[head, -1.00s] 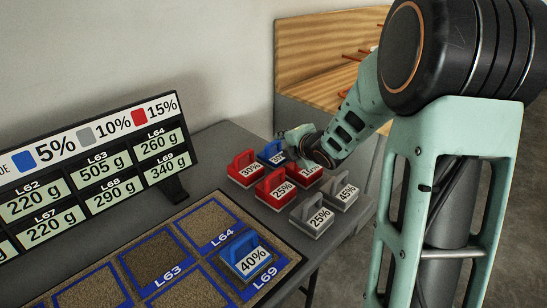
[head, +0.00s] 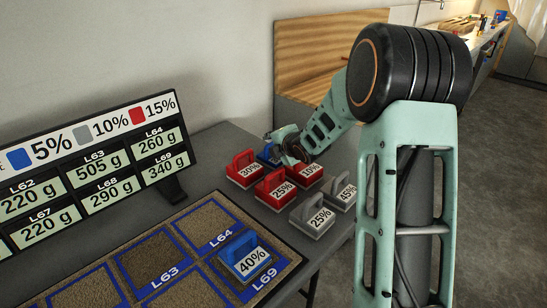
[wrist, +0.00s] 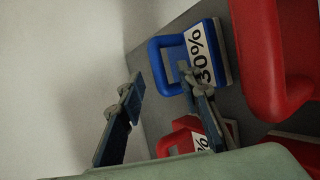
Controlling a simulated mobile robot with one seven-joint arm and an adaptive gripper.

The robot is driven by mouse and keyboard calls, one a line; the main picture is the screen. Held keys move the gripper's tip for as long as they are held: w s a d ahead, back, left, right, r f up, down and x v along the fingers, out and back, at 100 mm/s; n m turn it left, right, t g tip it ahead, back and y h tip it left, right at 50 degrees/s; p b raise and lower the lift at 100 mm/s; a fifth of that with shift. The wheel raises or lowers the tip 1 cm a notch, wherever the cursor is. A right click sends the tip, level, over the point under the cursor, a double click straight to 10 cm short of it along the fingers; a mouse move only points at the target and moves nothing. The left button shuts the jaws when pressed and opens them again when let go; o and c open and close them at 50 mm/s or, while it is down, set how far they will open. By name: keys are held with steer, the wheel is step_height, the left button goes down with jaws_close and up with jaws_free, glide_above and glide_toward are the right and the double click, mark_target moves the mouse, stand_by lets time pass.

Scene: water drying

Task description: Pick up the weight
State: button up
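Several weights with handles and percent labels stand on the grey table. A blue weight (head: 266,155) at the back of the group is partly hidden by my gripper (head: 283,136). In the wrist view the blue weight (wrist: 195,58) shows a label that reads like 30%. My gripper (wrist: 158,78) is open there, its two fingers apart, with the handle of the blue weight near and beyond the tips. Nothing is held. Red weights labelled 30% (head: 245,170), 25% (head: 275,189) and 10% (head: 308,176) stand nearby. Grey weights labelled 25% (head: 313,216) and 45% (head: 341,194) stand at the front right.
A blue 40% weight (head: 243,257) sits on the soil tray (head: 295,262) at the L69 square. A display board (head: 88,165) with gram readings stands at the back left. A wooden panel (head: 322,48) rises behind the arm. In the wrist view a red weight (wrist: 275,60) is close on the right.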

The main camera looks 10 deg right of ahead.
jaws_close()
steer(key=shift+r, duration=0.15)
stand_by(0.4)
steer(key=shift+r, duration=0.3)
step_height(320, 180, up, 2)
steer(key=shift+r+p, duration=0.2)
steer(key=shift+p, duration=0.45)
steer(key=s+a+r+p, duration=0.2)
steer(key=s+r, duration=0.7)
steer(key=s, duration=0.5)
steer(key=shift+r+p, duration=0.4)
steer(key=shift+p, duration=0.45)
